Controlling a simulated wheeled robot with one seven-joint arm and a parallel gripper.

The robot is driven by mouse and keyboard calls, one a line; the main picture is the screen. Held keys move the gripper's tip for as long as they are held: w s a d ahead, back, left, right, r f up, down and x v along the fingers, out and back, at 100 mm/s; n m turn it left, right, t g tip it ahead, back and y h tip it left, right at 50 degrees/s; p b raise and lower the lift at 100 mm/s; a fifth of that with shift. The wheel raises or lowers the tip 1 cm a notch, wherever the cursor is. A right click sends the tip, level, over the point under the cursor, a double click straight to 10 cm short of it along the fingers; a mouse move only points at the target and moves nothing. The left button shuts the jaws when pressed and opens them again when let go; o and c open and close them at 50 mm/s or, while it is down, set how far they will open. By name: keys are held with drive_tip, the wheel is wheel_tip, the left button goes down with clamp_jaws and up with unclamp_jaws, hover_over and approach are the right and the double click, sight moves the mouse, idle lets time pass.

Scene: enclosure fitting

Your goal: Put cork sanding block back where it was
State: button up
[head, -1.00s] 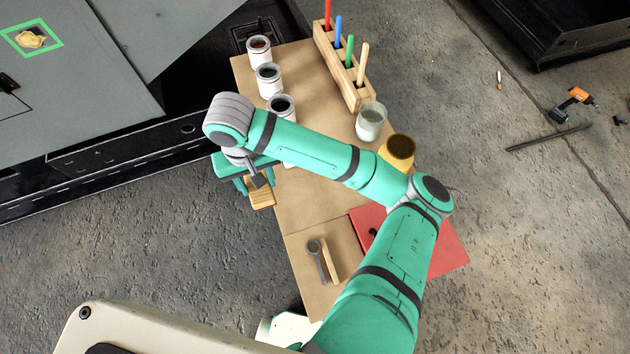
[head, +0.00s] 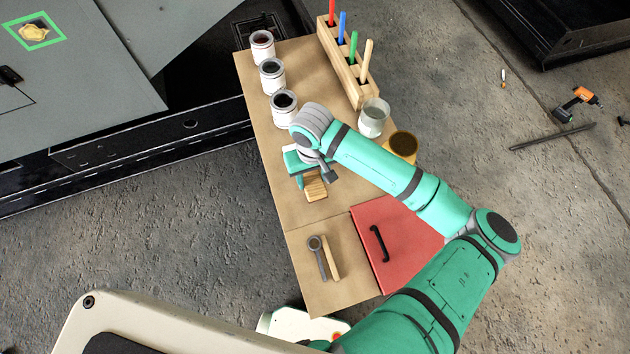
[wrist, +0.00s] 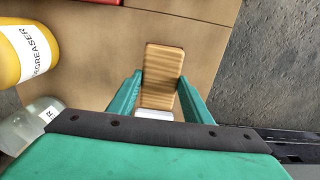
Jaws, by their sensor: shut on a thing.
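The cork sanding block (head: 315,188) is a small tan, striped block. My gripper (head: 318,172) is shut on it over the middle of the tan table top, near its left edge. In the wrist view the block (wrist: 162,72) lies between the two green fingers of my gripper (wrist: 155,95), its far end sticking out beyond them. I cannot tell whether the block touches the table top (head: 285,205).
Several white cans (head: 272,76) line the table's left edge. A wooden rack (head: 348,68) with coloured sticks, a glass jar (head: 373,118) and a yellow degreaser container (head: 403,147) stand to the right. A red box (head: 400,245) and a metal tool (head: 318,258) are nearer.

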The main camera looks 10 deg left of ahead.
sight(315, 180)
drive_tip(key=f, duration=0.3)
drive_tip(key=shift+w+d+f, duration=0.15)
drive_tip(key=shift+w+d, duration=0.1)
drive_tip(key=shift+d, duration=0.1)
drive_tip(key=shift+s+a+f, duration=0.1)
drive_tip(key=shift+s+f, duration=0.05)
drive_tip(key=shift+f, duration=0.15)
drive_tip(key=o, duration=1)
